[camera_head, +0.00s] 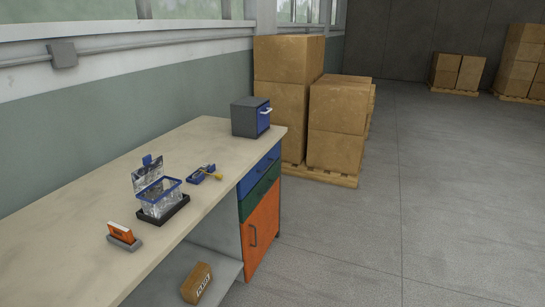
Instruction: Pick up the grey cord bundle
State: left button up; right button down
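I cannot make out a grey cord bundle in the head view. On the pale workbench (95,190) stands a silver foil-like container with a blue rim and raised lid (158,205), in a black tray (178,212). Behind it lies a small blue item with a yellow part (203,174), too small to identify. Nearer me an orange block (121,232) sits in a grey holder (127,244). Neither of my grippers is in view.
A dark grey box with a blue front (243,118) stands at the bench's far end. A small brown carton (196,283) lies on the lower shelf (215,262). Cartons on a pallet (335,122) stand beyond the bench. The grey floor (400,220) at right is clear.

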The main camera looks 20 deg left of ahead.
aim_at(203, 168)
jog(key=i+l, duration=0.1)
jog(key=i, duration=0.6)
jog(key=i+l, duration=0.1)
jog(key=i, duration=0.65)
jog(key=i+l+u, duration=0.1)
jog(key=i+u, duration=0.4)
jog(key=i+l+u, duration=0.2)
jog(key=u, duration=0.3)
jog(key=i+l+u, duration=0.45)
jog(key=k+j, duration=0.05)
jog(key=k, duration=0.05)
